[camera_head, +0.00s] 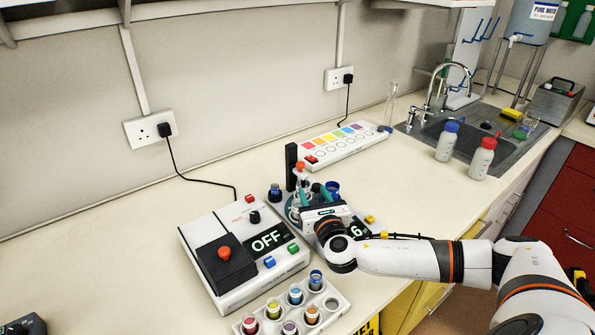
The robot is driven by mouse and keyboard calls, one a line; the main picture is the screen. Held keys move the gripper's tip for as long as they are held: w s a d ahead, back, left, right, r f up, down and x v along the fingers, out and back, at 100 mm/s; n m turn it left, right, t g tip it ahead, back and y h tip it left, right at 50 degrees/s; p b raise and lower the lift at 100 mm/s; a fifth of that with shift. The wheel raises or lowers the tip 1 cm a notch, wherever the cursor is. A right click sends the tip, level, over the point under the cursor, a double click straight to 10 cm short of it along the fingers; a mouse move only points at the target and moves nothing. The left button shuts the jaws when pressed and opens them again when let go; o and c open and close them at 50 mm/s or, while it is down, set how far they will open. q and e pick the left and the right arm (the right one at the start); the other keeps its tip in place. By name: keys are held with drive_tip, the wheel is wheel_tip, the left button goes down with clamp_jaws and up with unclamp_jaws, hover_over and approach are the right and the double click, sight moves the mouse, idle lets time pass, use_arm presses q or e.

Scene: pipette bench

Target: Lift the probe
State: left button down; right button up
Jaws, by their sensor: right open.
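The probe (299,169), a small pale upright piece with an orange-red top, stands by a black post (291,165) on the meter at the middle of the bench. Its lower part is hidden by my right gripper. My right gripper (316,194) is at the meter, its teal fingers apart, close to the probe. I cannot tell whether they touch it. The meter's display (357,229) shows a 6, partly covered by my wrist. My left gripper is not seen.
A white box (240,255) reading OFF stands left of the meter. A rack of coloured vials (340,306) is in front. A white colour strip (343,146) lies behind. Two bottles (447,140) stand by the sink (480,140).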

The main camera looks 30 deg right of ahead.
drive_tip(key=p, duration=0.1)
approach(302, 166)
drive_tip(key=w, duration=0.2)
drive_tip(key=x, duration=0.5)
drive_tip(key=shift+w+d+r, duration=0.1)
drive_tip(key=shift+w+d, duration=0.1)
drive_tip(key=shift+d, duration=0.2)
drive_tip(key=shift+w+d, duration=0.15)
drive_tip(key=shift+w, duration=0.5)
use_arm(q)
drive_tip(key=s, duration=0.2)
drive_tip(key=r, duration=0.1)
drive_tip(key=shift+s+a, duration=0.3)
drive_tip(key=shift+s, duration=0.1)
use_arm(e)
clamp_jaws()
